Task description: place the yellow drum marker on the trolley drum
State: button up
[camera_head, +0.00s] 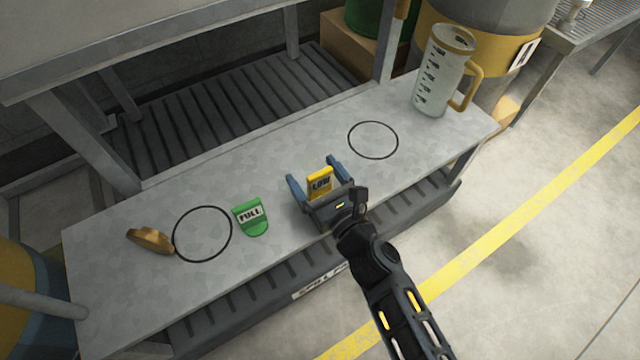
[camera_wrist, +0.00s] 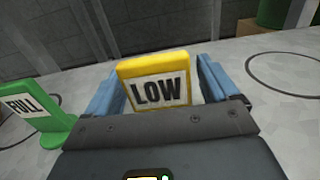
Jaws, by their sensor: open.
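The yellow drum marker (camera_head: 319,183) reads LOW and stands on the grey metal bench. It also shows in the wrist view (camera_wrist: 157,82), facing the camera. My gripper (camera_head: 313,172) is open, with one blue finger on each side of the marker. In the wrist view a gap shows on the right; contact on the left cannot be told. A grey drum with a yellow band (camera_head: 487,50) and a white lettered label stands behind the bench at the upper right. Part of another yellow drum (camera_head: 18,290) shows at the left edge. I cannot tell which is the trolley drum.
A green FULL marker (camera_head: 251,216) stands left of my gripper on the bench (camera_head: 130,300). A brass-coloured piece (camera_head: 150,240) lies further left. A clear jug (camera_head: 442,75) with a yellow handle stands at the right end. Two black circles mark bare bench areas.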

jog(key=c, duration=1.1)
jog(key=shift+r, duration=0.1)
jog(key=shift+c, duration=0.2)
